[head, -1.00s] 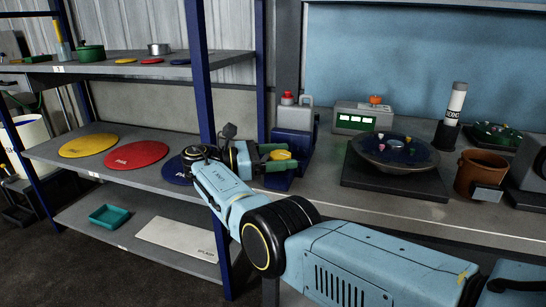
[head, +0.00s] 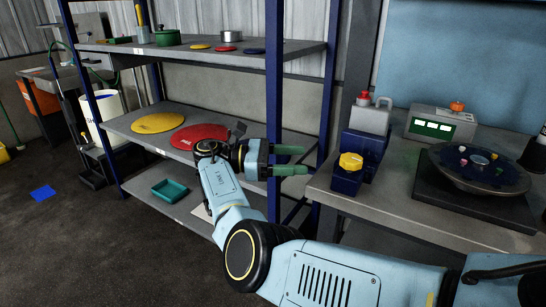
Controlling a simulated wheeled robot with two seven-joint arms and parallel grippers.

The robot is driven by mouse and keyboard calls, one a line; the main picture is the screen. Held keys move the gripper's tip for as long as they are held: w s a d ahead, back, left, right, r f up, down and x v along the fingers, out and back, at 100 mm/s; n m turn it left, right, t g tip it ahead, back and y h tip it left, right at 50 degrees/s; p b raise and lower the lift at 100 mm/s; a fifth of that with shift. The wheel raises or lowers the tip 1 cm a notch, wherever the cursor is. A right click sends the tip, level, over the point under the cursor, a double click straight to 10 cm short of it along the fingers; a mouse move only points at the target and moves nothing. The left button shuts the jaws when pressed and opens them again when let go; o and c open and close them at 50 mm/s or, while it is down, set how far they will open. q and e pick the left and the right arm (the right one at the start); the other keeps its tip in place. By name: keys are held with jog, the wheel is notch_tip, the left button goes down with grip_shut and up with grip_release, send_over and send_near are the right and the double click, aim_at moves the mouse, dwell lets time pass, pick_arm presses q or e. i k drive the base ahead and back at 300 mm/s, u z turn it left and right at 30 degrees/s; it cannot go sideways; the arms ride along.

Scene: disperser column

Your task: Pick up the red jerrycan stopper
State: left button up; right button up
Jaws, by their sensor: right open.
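The red jerrycan stopper (head: 363,98) sits on top of the pale grey jerrycan (head: 369,118), on the left end of the workbench. The jerrycan stands upright on a dark blue block. My right gripper (head: 303,160) has green fingers that are apart, with nothing between them. It is in front of the shelf's right post, to the left of and lower in the picture than the stopper, clear of it. My left gripper is not in view.
A yellow-topped blue block (head: 348,176) stands in front of the jerrycan, right of my gripper. A grey device (head: 441,126) with an orange knob and a round dark dish (head: 478,168) are farther right. The blue shelf post (head: 274,90) rises behind my gripper.

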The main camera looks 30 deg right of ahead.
aim_at(364, 97)
jog(key=k, duration=1)
